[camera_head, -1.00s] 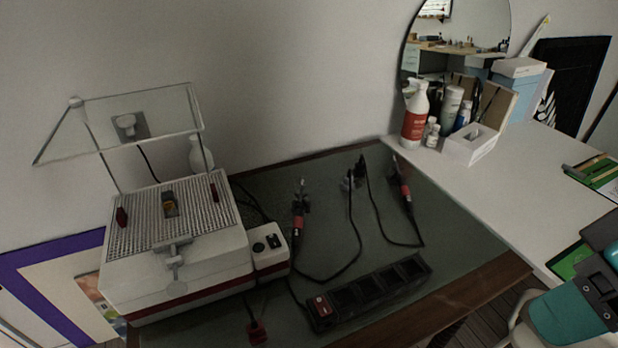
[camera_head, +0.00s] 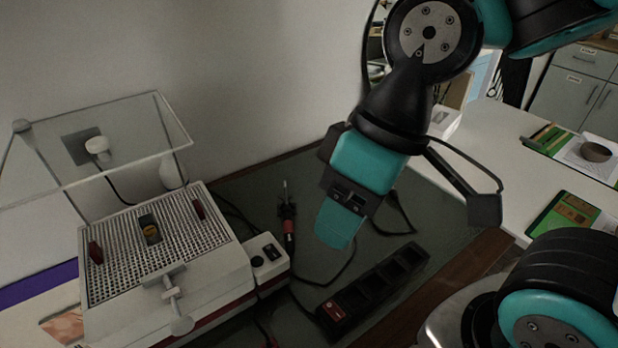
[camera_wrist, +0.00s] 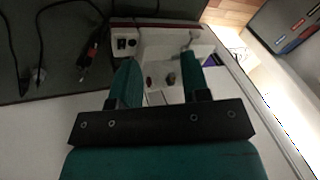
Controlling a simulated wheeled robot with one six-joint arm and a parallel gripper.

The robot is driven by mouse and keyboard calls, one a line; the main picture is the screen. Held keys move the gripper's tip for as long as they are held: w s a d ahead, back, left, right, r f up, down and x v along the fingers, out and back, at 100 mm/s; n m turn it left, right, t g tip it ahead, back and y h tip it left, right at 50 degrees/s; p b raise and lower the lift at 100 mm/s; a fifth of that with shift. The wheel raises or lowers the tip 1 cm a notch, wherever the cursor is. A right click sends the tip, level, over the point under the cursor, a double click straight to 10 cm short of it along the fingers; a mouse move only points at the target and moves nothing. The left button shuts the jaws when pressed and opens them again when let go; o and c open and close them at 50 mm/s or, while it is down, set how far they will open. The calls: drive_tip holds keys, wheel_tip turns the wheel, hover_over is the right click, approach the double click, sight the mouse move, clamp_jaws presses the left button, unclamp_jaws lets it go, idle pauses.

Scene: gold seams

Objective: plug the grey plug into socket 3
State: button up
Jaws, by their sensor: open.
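The dark power strip (camera_head: 378,284) lies on the green mat, with a red switch (camera_head: 333,311) at its near left end and a row of dark sockets. I cannot read which one is socket 3; none visibly holds a plug. A small grey piece with a cable, likely the grey plug (camera_wrist: 38,75), lies on the mat at the left of the wrist view. In the head view my arm hides that spot. My gripper (camera_head: 338,226) hangs above the mat, behind the strip in the picture. In the wrist view my gripper (camera_wrist: 160,82) is open, with nothing between its fingers.
A white machine (camera_head: 215,268) with a perforated top and raised clear cover stands left. A small switch box (camera_head: 268,258) adjoins it. A red-and-black tool or plug (camera_head: 288,225) and loose black cables lie on the mat. A white table (camera_head: 500,160) is at right.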

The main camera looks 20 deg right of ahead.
drive_tip(key=o, duration=0.4)
drive_tip(key=shift+w, duration=0.1)
drive_tip(key=shift+o, duration=0.2)
drive_tip(key=w+d+f+h+b, duration=0.1)
drive_tip(key=w+d+b, duration=0.1)
drive_tip(key=w, duration=1.2)
drive_tip(key=shift+w+d+f+t+b, duration=0.15)
drive_tip(key=shift+d+f+t+b, duration=0.2)
drive_tip(key=shift+b, duration=0.3)
drive_tip(key=w+d+f+h+b, duration=0.1)
drive_tip(key=w+d+f+b, duration=0.1)
drive_tip(key=w+d+f, duration=0.2)
drive_tip(key=w+d+f+h+b, duration=0.1)
drive_tip(key=w+d+f, duration=0.4)
drive_tip(key=w, duration=0.8)
drive_tip(key=w+d+f+h+b, duration=0.1)
drive_tip(key=w+d+f+b, duration=0.2)
drive_tip(key=w+d, duration=0.6)
drive_tip(key=shift+w+f+m, duration=0.2)
drive_tip(key=shift+f+m, duration=0.2)
drive_tip(key=shift+f, duration=0.55)
wheel_tip(320, 180, down, 12)
drive_tip(key=shift+f, duration=0.1)
